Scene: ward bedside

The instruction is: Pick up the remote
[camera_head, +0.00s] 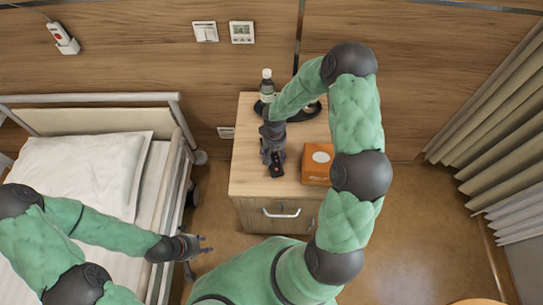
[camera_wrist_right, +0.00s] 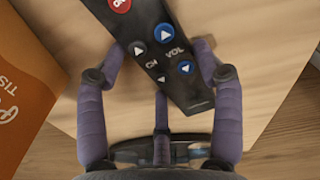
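The remote (camera_head: 277,170) is dark with a red button and lies on the wooden top of the bedside cabinet (camera_head: 246,180). In the right wrist view the remote (camera_wrist_right: 165,50) runs diagonally, with its red button cut by the top edge. My right gripper (camera_head: 272,158) is above the remote, pointing down at it. In the right wrist view its purple fingers (camera_wrist_right: 158,76) are spread, one on each side of the remote; the right finger looks close to its edge, and contact cannot be told. My left gripper (camera_head: 205,244) is empty beside the bed, its fingers apart.
An orange tissue box (camera_head: 316,171) stands right of the remote and also shows in the right wrist view (camera_wrist_right: 25,75). A bottle (camera_head: 267,84) and a dark tray (camera_head: 305,113), partly hidden by my right arm, are behind. The bed (camera_head: 160,190) is left.

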